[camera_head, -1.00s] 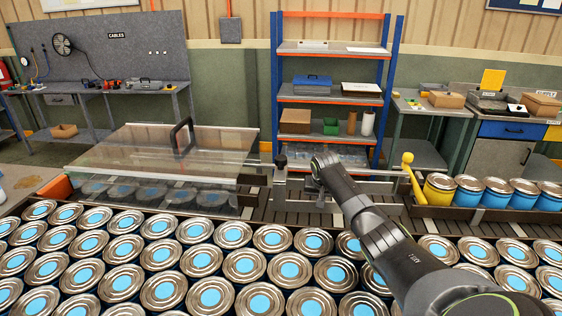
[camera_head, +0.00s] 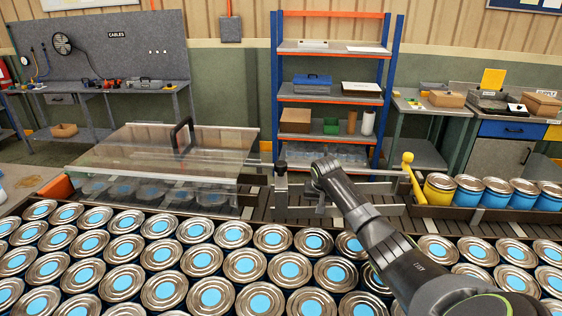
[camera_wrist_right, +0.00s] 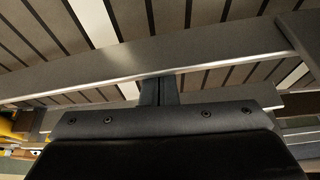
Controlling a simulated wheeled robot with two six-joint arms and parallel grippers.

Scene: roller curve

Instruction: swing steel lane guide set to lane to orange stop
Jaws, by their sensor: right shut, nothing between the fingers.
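The steel lane guide (camera_head: 352,187) is a long grey bar by the upright post (camera_head: 281,180), over the dark slatted conveyor. In the right wrist view the grey bar (camera_wrist_right: 205,56), with a bright lower edge, runs across the picture. My right gripper (camera_head: 319,208) is low over the slats, right of the post, partly hidden by its own wrist. Its shut, empty fingers (camera_wrist_right: 159,90) are close against the bar; I cannot tell whether they touch. A small orange block (camera_head: 266,148) stands behind the post; I cannot tell whether it is the stop. My left gripper is not in view.
A clear cover (camera_head: 150,160) with a black handle lies left of the post. Many blue-topped cans (camera_head: 237,234) fill the front. A yellow-knobbed lever (camera_head: 408,166) and a row of yellow and blue cans (camera_head: 470,188) stand to the right. A blue-framed shelf is behind.

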